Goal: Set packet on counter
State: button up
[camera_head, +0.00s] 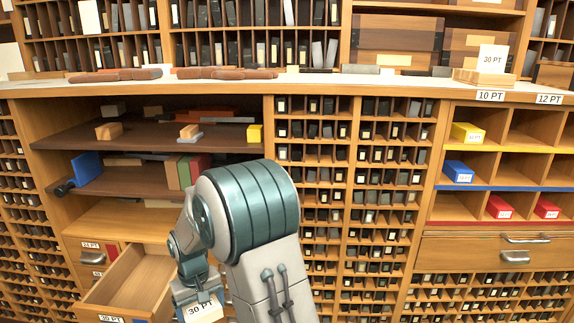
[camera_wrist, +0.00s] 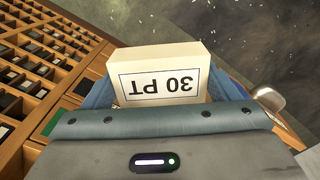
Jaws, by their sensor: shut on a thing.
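The packet (camera_wrist: 165,70) is a cream block with a "30 PT" label, upside down in the wrist view. My gripper (camera_wrist: 160,90) is shut on it, with a blue finger on each side. In the head view the packet (camera_head: 203,310) shows at the bottom edge, just right of the open drawer (camera_head: 135,285). My gripper (camera_head: 188,296) is partly hidden there by my own arm. The counter (camera_head: 330,84) is a long pale ledge across the cabinets, well above my gripper.
Brown and grey bars lie on the counter's left and middle. A wooden stand (camera_head: 484,78) with a "30 PT" card (camera_head: 492,60) stands at its right. Shelves (camera_head: 150,135) below hold blocks and books. Bare counter strips show along the front.

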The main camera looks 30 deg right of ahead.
aim_at(349, 79)
jog(key=k, duration=1.1)
jog(key=z, duration=0.75)
jog(key=i, duration=0.95)
